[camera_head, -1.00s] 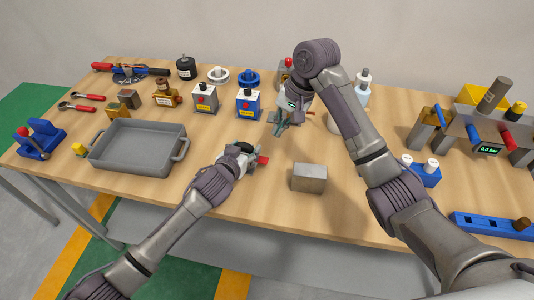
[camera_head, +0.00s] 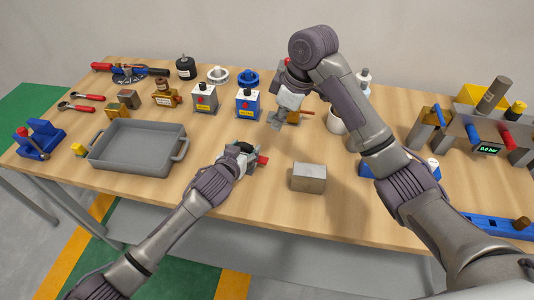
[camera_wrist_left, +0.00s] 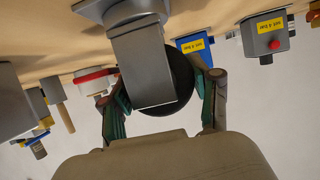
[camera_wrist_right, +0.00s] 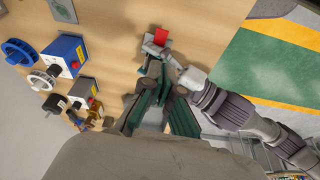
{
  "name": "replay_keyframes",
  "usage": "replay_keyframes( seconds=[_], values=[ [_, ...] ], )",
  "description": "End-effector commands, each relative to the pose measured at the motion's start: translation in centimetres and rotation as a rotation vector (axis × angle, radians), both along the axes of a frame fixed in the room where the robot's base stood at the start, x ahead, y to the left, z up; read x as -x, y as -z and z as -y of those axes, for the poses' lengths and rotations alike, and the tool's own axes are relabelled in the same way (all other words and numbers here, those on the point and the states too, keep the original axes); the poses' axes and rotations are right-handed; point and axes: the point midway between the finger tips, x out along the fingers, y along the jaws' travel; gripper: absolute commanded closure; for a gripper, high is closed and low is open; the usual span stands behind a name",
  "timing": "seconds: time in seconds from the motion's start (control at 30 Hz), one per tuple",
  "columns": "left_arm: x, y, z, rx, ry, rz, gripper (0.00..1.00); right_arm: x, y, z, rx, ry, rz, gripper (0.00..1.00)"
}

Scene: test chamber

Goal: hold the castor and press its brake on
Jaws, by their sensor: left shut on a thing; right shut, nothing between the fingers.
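The castor (camera_head: 243,149) is held in my left gripper (camera_head: 239,158) near the middle of the table. In the left wrist view its grey fork (camera_wrist_left: 146,65) and dark wheel (camera_wrist_left: 180,82) lie between the two fingers (camera_wrist_left: 160,108). Its red brake pedal (camera_head: 262,160) sticks out to the right, and it also shows in the right wrist view (camera_wrist_right: 161,37). My right gripper (camera_head: 276,122) is shut and empty, up and to the right of the castor and apart from it in the head view. Its fingers (camera_wrist_right: 156,88) partly cover the castor in the right wrist view.
A grey metal block (camera_head: 309,178) stands right of the castor. A grey tray (camera_head: 137,147) is at left. Grey (camera_head: 204,99) and blue (camera_head: 248,104) button boxes stand behind. A valve rig (camera_head: 480,125) is at right. Bare table lies in front of the block.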

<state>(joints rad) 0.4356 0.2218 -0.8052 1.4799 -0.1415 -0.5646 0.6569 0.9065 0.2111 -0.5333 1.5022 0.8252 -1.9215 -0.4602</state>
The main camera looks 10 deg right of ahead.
Motion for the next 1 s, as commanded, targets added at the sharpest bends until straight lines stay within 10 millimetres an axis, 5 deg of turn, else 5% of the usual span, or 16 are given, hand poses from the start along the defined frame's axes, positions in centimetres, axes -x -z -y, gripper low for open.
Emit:
replay_keyframes(
  seconds=[0.37, 1.0],
  values=[
    [0.0, 0.0, 0.0, 0.000, 0.000, 0.000, 0.92, -0.1, 1.0, -0.3, -0.001, 0.003, -0.003, 1.00],
    [0.0, 0.0, 0.0, 0.000, 0.000, 0.000, 0.92, -1.1, 12.3, -2.6, 0.000, 0.004, -0.003, 1.00]
  ],
)
